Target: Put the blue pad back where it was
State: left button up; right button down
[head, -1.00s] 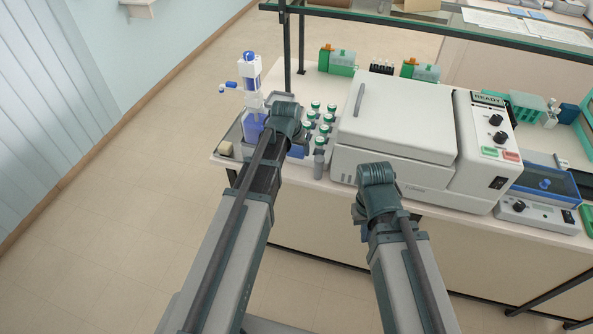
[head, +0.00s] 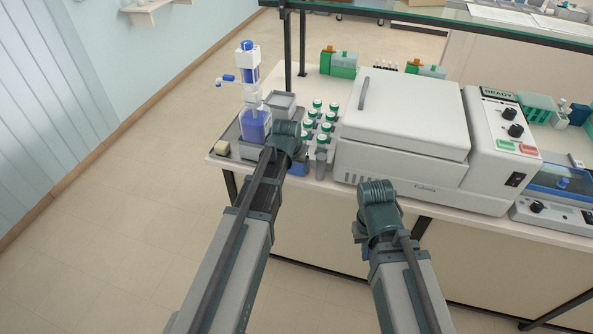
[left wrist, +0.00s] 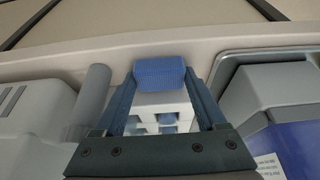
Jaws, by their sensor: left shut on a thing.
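The blue pad (left wrist: 160,74) is between the two fingertips of my left gripper (left wrist: 160,85) in the left wrist view, near the bench edge. In the head view, my left gripper (head: 287,150) is at the bench's front left, between the blue bottle and the green-capped vials. A small blue patch beside it (head: 298,168) looks like the pad, mostly covered by the arm. A white holed block (left wrist: 162,104) with bits of blue shows beyond the fingers in the wrist view. My right gripper (head: 366,243) is in front of the bench; its fingers are hidden.
A dispenser bottle with blue liquid (head: 254,126) stands in a grey tray (head: 229,141) left of my left gripper. Several green-capped vials (head: 325,126) stand to its right, then a large white machine (head: 405,125). A small cream block (head: 221,148) is at the left corner.

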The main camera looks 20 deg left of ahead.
pick_arm(q)
jog(key=shift+r, duration=0.1)
jog(key=o, duration=1.1)
jog(key=shift+o, duration=0.2)
